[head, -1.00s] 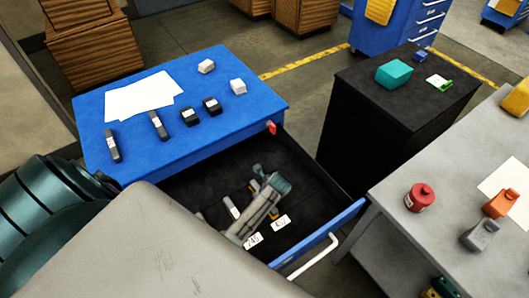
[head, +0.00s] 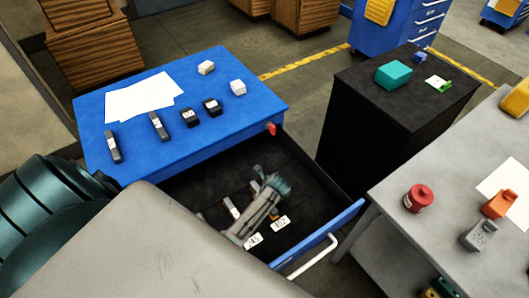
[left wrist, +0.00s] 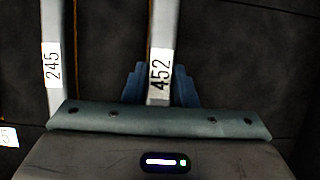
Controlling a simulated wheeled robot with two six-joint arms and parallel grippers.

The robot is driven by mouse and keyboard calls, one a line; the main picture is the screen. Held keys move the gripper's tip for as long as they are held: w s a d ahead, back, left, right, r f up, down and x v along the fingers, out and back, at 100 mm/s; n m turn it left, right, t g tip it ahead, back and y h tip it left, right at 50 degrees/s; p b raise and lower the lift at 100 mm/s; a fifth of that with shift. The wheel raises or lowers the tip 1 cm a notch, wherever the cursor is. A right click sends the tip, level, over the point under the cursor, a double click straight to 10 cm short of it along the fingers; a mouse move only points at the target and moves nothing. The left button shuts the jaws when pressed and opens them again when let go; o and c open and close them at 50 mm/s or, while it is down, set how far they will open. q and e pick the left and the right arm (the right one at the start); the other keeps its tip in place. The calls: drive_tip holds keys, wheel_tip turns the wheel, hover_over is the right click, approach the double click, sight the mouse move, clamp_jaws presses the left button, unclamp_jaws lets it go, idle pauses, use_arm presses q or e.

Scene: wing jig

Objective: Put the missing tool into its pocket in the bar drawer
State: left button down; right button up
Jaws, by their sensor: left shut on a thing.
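The open bar drawer (head: 316,192) has a dark lining and holds labelled bars. My left gripper (left wrist: 160,88) is low in the drawer, its blue fingers on both sides of a pale grey bar labelled 452 (left wrist: 162,40). It is shut on that bar. A second bar labelled 245 (left wrist: 52,35) lies parallel to its left, apart from the fingers. Thin orange edges run beside both bars. In the head view my left wrist covers most of the held bar, so how deep it sits in a pocket cannot be told. My right gripper is not in view.
White number cards (head: 280,223) lie near the drawer's front wall. The blue cabinet top (head: 225,130) carries papers, dark labelled bars, black pieces and white blocks. A black cabinet (head: 345,125) and a grey table (head: 400,240) stand to the right. The drawer's right part is clear.

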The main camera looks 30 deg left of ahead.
use_arm(q)
drive_tip(key=shift+f, duration=0.45)
idle(1.0)
drive_tip(key=c, duration=1.1)
unclamp_jaws()
drive_tip(key=b+v, duration=0.1)
drive_tip(key=v, duration=0.9)
drive_tip(key=shift+d, duration=0.1)
drive_tip(key=shift+s+d+r, duration=0.1)
drive_tip(key=shift+d+r, duration=0.05)
drive_tip(key=shift+r, duration=0.2)
